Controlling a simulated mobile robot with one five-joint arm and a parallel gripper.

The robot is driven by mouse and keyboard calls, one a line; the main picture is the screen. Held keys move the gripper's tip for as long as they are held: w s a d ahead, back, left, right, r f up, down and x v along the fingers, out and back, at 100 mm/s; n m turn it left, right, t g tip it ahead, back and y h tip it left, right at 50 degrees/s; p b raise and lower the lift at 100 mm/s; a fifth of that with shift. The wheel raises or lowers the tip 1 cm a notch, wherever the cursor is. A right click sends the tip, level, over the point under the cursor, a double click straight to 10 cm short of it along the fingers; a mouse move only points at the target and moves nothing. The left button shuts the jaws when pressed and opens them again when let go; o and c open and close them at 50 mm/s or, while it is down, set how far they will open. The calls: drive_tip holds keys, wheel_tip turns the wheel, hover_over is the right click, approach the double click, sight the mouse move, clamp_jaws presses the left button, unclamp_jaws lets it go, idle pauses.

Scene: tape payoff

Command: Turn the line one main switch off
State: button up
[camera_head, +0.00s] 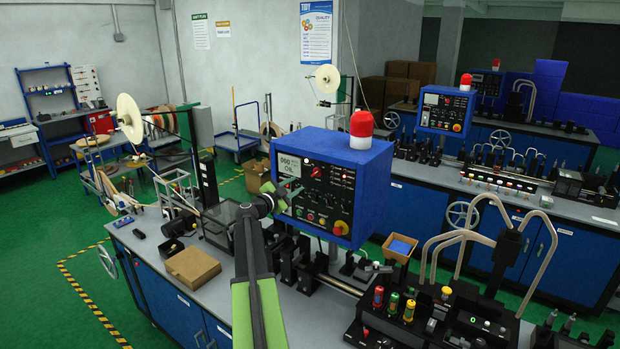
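A blue control box (371,180) with a red and white beacon (361,128) on top stands over the nearest bench. Its dark front panel carries a small display, several buttons and a red knob (316,172). At the panel's lower right is a red rotary switch on a yellow plate (341,228), which looks like the main switch; its handle angle is too small to read. My gripper (291,193) is in front of the panel's left part, up and left of that switch. Whether it touches the panel, and whether its fingers are open, I cannot tell.
A second blue control box (446,111) with a similar red and yellow switch stands on the bench behind. A cardboard box (191,267) lies on the near bench (150,249). Machinery with bent metal tubes (465,236) stands at right.

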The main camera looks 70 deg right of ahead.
sight(313, 174)
drive_tip(key=x, duration=1.1)
drive_tip(key=shift+d, duration=0.2)
clamp_jaws()
